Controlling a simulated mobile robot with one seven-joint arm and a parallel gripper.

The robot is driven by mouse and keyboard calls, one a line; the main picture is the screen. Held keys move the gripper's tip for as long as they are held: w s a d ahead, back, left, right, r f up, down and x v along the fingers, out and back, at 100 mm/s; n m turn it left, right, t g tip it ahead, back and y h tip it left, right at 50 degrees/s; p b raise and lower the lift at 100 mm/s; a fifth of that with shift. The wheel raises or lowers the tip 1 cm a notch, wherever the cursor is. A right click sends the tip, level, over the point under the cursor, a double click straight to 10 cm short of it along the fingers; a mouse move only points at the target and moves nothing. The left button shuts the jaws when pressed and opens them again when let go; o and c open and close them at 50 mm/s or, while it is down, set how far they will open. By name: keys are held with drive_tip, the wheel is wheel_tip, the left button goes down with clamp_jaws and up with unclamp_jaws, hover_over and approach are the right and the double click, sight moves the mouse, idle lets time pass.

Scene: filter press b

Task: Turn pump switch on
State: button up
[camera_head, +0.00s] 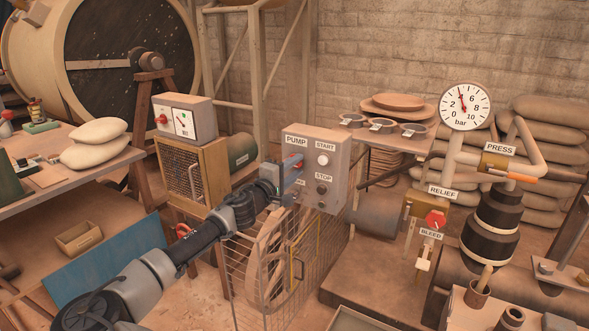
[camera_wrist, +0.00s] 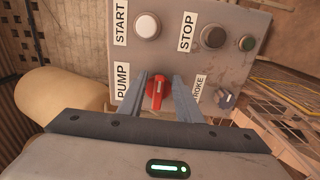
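The grey control box (camera_head: 335,192) carries a PUMP label, a white START button (camera_head: 322,160) and a dark STOP button (camera_head: 321,189). In the wrist view the red pump switch (camera_wrist: 157,93), with a pale line on it, sits below START and beside the PUMP label. My gripper (camera_wrist: 160,80) is open, with one finger on each side of the red switch. A gap shows between the switch and the right finger; contact on the left is unclear. In the head view my gripper (camera_head: 292,178) reaches the left part of the box face and largely hides the switch.
A STROKE knob (camera_wrist: 224,98) sits right of my fingers, its label partly hidden. A wire guard (camera_head: 290,265) around a wheel stands below the box. The RELIEF valve (camera_head: 435,219) and pressure gauge (camera_head: 465,107) stand to the right. A table with sacks (camera_head: 93,152) is left.

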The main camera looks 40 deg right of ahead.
drive_tip(key=shift+a, duration=0.1)
drive_tip(key=p+v, duration=0.3)
drive_tip(key=v, duration=1.4)
drive_tip(key=shift+s+a, duration=0.1)
drive_tip(key=shift+s, duration=0.05)
